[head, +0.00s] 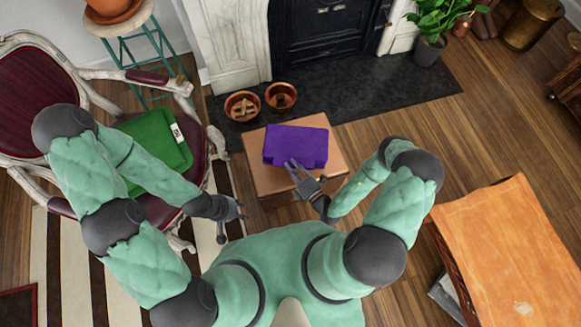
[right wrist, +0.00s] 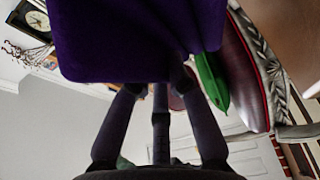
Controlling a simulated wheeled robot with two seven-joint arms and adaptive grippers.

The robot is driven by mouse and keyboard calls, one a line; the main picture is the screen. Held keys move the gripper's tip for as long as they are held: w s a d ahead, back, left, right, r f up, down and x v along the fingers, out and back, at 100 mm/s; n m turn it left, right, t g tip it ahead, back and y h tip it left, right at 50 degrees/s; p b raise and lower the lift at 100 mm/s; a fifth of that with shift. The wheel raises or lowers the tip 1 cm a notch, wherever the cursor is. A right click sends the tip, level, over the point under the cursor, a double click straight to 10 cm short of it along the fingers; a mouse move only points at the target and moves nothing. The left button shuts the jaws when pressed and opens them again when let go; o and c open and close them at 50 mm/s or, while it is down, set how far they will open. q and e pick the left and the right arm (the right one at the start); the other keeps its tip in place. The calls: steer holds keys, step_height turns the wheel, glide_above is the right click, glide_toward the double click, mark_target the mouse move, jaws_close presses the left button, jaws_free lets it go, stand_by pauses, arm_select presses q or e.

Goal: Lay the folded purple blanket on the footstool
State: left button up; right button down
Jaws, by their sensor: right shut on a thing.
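The folded purple blanket (head: 300,144) is over the top of the tan footstool (head: 270,182) in the head view. It covers the middle and back of the top; tan margins show around it. I cannot tell whether it touches the top or hangs just above it. My right gripper (head: 294,168) is shut on the blanket's near edge. In the right wrist view the blanket (right wrist: 130,40) fills the upper middle, with the finger tips against its edge. My left gripper (head: 241,207) is empty and looks open, left of the footstool and near the armchair.
A cream-framed armchair (head: 75,208) with a green cushion (head: 158,140) stands left. Two copper bowls (head: 242,106) (head: 281,96) sit on the dark hearth (head: 380,96) behind the footstool. An orange-topped piece of furniture (head: 510,255) stands right, with bare wooden floor between.

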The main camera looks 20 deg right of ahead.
steer(key=w+f, duration=0.1)
steer(key=f, duration=0.1)
steer(key=w+f+b, duration=0.1)
steer(key=w, duration=0.1)
steer(key=shift+d+f+b, duration=0.15)
steer(key=shift+f+b, duration=0.15)
steer(key=shift+f, duration=0.05)
steer(key=shift+w+f+b, duration=0.15)
steer(key=shift+f+b, duration=0.3)
steer(key=shift+f, duration=0.45)
steer(key=shift+w+f+b, duration=0.15)
steer(key=shift+f+b, duration=0.25)
steer(key=shift+f, duration=0.65)
steer(key=c, duration=1.2)
jaws_free()
